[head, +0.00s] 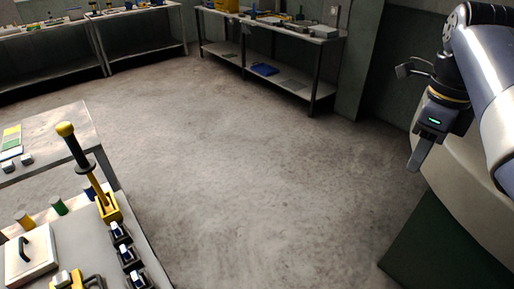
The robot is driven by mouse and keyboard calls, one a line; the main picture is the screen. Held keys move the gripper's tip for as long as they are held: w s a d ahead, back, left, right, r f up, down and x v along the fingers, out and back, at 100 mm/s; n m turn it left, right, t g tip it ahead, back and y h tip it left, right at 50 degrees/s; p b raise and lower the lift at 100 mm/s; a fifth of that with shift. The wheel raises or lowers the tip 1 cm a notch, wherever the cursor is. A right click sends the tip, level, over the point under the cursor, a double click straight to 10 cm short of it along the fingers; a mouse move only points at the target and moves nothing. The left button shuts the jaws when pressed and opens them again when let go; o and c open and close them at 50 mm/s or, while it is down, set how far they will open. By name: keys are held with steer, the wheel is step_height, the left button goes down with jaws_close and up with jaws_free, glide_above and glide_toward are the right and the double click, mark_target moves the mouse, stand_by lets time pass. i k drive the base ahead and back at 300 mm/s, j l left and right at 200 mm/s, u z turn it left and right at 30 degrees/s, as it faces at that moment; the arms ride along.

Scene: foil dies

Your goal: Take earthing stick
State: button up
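The likely earthing stick (78,152) stands in a yellow holder (110,206) on the bench at the lower left. It has a yellow knob on top, a black grip, a dark collar and a yellow lower shaft, and it leans to the left in the picture. Its lower end is hidden in the holder. My gripper (405,118) is at the upper right, far from the stick across open floor. Its two fingers are spread wide with nothing seen between them.
The near bench (152,258) also bears several small black blocks with white tops, coloured cylinders and a pale plate with a black handle (24,249). A grey table (70,128) stands behind it. Cluttered workbenches (272,30) line the back wall. The middle floor (240,150) is clear.

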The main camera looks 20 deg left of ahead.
mark_target(85, 166)
steer(key=i+j+u, duration=0.1)
steer(key=i+u, duration=0.4)
steer(key=i+l+u, duration=0.15)
steer(key=i+u, duration=0.35)
steer(key=i, duration=0.25)
steer(key=i+l+u, duration=0.45)
steer(key=i+u, duration=0.2)
steer(key=u, duration=0.25)
steer(key=i+j+u, duration=0.1)
steer(key=u, duration=0.4)
steer(key=i+l+u, duration=0.1)
steer(key=i+u, duration=0.15)
steer(key=u, duration=0.2)
steer(key=i+l+u, duration=0.15)
steer(key=u, duration=0.3)
steer(key=i+u, duration=0.25)
steer(key=u, duration=0.25)
steer(key=i+l+u, duration=0.2)
steer(key=u, duration=0.3)
steer(key=i, duration=0.05)
